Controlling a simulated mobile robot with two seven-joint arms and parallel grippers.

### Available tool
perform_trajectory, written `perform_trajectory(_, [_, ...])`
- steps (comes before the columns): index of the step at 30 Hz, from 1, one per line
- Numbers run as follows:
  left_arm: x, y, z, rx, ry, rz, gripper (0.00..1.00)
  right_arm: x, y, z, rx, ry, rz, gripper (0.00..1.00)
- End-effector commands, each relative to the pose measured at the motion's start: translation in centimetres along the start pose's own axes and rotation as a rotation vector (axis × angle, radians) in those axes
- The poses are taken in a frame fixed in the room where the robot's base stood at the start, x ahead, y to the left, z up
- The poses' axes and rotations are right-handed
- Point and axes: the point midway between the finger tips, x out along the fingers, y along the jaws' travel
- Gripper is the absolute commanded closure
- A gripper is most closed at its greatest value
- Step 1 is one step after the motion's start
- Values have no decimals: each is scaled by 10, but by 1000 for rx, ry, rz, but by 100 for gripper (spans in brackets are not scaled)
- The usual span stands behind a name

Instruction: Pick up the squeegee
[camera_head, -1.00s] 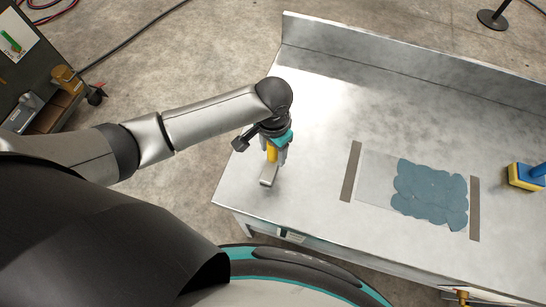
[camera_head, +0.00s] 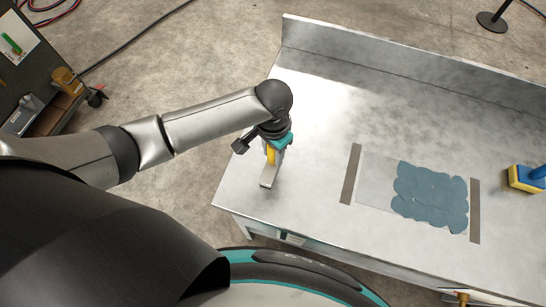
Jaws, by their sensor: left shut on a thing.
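The squeegee (camera_head: 267,179) is at the left end of the metal table, with a yellow handle and a pale grey head. My left gripper (camera_head: 275,155) points down over it and is shut on its yellow handle. The gripper and wrist hide the upper part of the handle. The grey head sticks out below the gripper, toward the table's front edge. I cannot tell whether it touches the table top. My right gripper is not in view.
A clear sheet with a blue-grey patch (camera_head: 430,197) lies mid-table between two brown strips (camera_head: 351,174). A blue and yellow block-like tool (camera_head: 525,180) stands at the right. A raised metal edge (camera_head: 420,70) runs along the back. Table between squeegee and sheet is bare.

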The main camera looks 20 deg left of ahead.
Motion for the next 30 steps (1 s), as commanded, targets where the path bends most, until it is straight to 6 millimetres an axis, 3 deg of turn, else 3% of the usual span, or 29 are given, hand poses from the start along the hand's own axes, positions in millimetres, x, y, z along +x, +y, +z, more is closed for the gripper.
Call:
perform_trajectory(5, [-5, 0, -1, 0, 3, 0, 100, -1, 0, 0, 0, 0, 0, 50])
perform_trajectory(11, [-29, 0, -2, 1, 6, 0, 100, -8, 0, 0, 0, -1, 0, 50])
perform_trajectory(24, [-150, 0, -2, 1, 7, 0, 100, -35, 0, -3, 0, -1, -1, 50])
perform_trajectory(30, [-186, 0, -1, 1, 4, 1, 100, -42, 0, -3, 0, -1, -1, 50])
